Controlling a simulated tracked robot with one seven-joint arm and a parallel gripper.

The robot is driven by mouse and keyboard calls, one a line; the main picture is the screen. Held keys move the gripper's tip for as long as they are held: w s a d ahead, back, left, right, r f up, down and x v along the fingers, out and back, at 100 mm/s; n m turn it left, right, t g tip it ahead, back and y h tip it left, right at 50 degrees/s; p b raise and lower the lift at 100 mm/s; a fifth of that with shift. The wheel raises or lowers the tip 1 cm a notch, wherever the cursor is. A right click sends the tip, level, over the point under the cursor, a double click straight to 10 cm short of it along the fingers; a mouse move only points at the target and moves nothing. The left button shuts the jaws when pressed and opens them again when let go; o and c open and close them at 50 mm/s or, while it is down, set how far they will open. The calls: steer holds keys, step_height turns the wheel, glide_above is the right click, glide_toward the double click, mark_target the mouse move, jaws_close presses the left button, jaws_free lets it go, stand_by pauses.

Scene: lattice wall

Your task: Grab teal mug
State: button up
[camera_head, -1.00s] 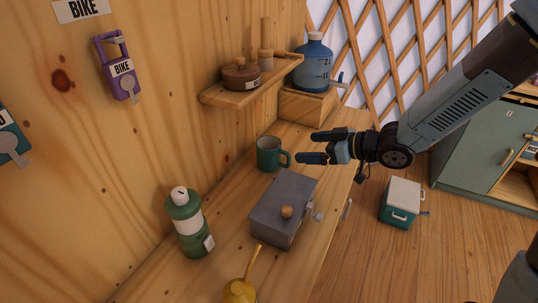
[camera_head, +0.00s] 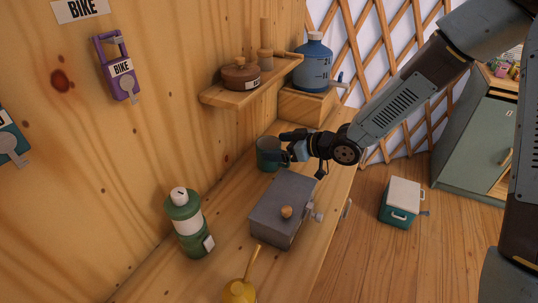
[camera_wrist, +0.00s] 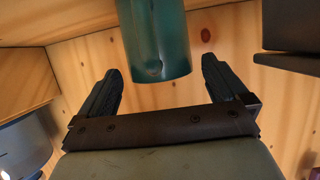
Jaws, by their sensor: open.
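The teal mug (camera_head: 266,154) stands upright on the wooden counter against the plank wall, behind the grey box. My gripper (camera_head: 284,145) is at the mug's right side in the head view and hides its handle side. In the wrist view the mug (camera_wrist: 154,45) shows at the top, between the two dark fingers of my gripper (camera_wrist: 162,82). The fingers are apart, with a gap on each side of the mug. I cannot tell how deep the mug sits between them.
The grey box (camera_head: 283,210) with a wooden knob stands just in front of the mug. A wooden shelf (camera_head: 215,99) with a brown pot (camera_head: 241,76) is above. A blue jug (camera_head: 313,68) stands behind on a wooden block. A green bottle (camera_head: 186,222) is at the front left.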

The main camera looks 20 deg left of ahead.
steer(key=shift+x, duration=1.15)
steer(key=c, duration=1.1)
steer(key=shift+c, duration=0.2)
steer(key=shift+r, duration=0.15)
